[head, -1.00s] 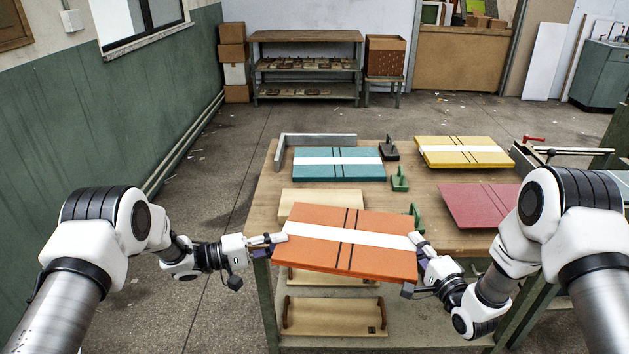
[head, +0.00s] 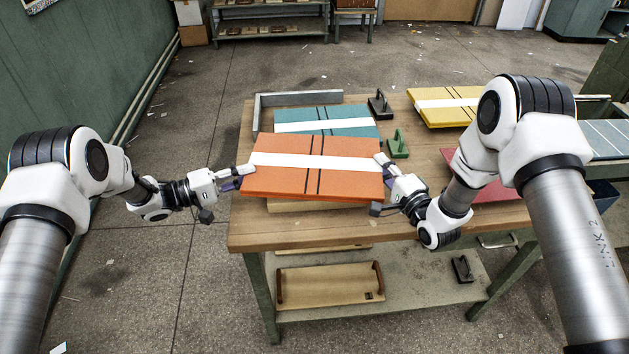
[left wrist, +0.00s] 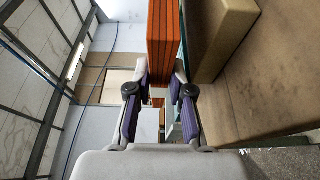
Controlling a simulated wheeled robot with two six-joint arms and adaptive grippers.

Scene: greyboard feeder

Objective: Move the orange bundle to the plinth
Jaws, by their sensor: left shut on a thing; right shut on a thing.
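The orange bundle (head: 276,180), a flat stack with a white band and two dark straps, is held roughly level between my two grippers. My left gripper (head: 240,176) is shut on its left end, and my right gripper (head: 382,164) on its right end. The plinth (head: 300,205), a pale wooden block, shows only as a strip below the bundle's near edge; the rest is hidden. In the left wrist view, the left gripper (left wrist: 165,80) grips the layered end of the bundle (left wrist: 162,35). The plinth (left wrist: 222,42) lies beside it on the table side, seemingly with a narrow gap between them.
A teal bundle (head: 345,115) lies behind, against a grey angle fence (head: 256,112). A green handled block (head: 398,147) and a black one (head: 379,104) stand right of it. Yellow (head: 440,114) and dark red (head: 490,190) bundles lie right. The table's front strip (head: 310,235) is clear.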

